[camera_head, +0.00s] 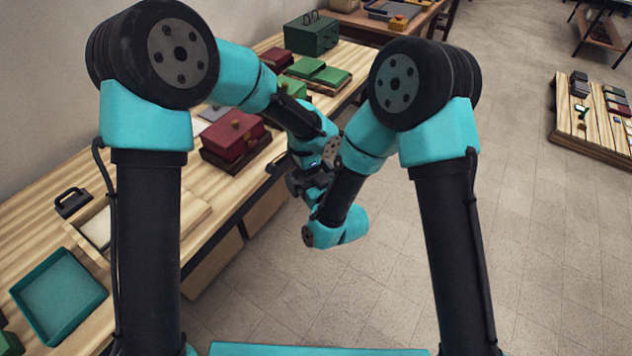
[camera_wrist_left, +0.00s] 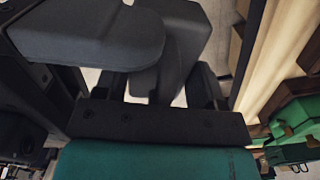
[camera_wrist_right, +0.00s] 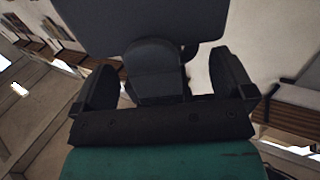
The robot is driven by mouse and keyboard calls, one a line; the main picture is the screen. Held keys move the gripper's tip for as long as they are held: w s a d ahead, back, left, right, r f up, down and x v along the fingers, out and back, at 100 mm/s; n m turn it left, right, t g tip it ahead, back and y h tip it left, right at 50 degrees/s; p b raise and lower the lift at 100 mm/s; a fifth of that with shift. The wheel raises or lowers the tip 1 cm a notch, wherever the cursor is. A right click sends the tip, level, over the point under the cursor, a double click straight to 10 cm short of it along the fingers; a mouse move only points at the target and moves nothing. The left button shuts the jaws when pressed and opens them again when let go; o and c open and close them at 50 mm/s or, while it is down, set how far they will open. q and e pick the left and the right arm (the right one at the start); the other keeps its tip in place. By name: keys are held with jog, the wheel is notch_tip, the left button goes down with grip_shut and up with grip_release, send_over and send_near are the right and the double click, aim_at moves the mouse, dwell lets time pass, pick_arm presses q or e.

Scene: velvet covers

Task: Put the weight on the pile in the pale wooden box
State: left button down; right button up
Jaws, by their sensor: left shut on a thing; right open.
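My left gripper (camera_head: 303,178) is shut on a dark grey block, seemingly the weight (camera_wrist_left: 85,35), held in the air past the bench's front edge. In the right wrist view the dark slab (camera_wrist_right: 140,22) has a smaller rounded part below it. My right gripper (camera_head: 315,196) is open close to the left one; its fingers stand apart on either side of that rounded part, and I cannot tell whether they touch it. The pale wooden box (camera_head: 84,244) stands on the bench at the left, partly hidden by my left arm. Its contents look pale; the pile is mostly hidden.
A black thing with an arched handle (camera_head: 72,201) stands behind the box. A teal tray (camera_head: 58,292) lies in front of it. A dark red box (camera_head: 232,140) and green boxes (camera_head: 318,70) stand farther along the bench.

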jog(key=shift+w+a, duration=0.4)
jog(key=shift+w, duration=0.2)
pick_arm(q)
jog(key=shift+r, duration=0.1)
pick_arm(e)
jog(key=shift+c, duration=0.4)
jog(key=c, duration=1.6)
pick_arm(q)
jog(key=shift+c, duration=0.7)
grip_release()
pick_arm(e)
jog(key=shift+r, duration=0.1)
jog(key=shift+c, duration=0.3)
pick_arm(q)
notch_tip(320, 180, up, 12)
jog(key=shift+f, duration=0.1)
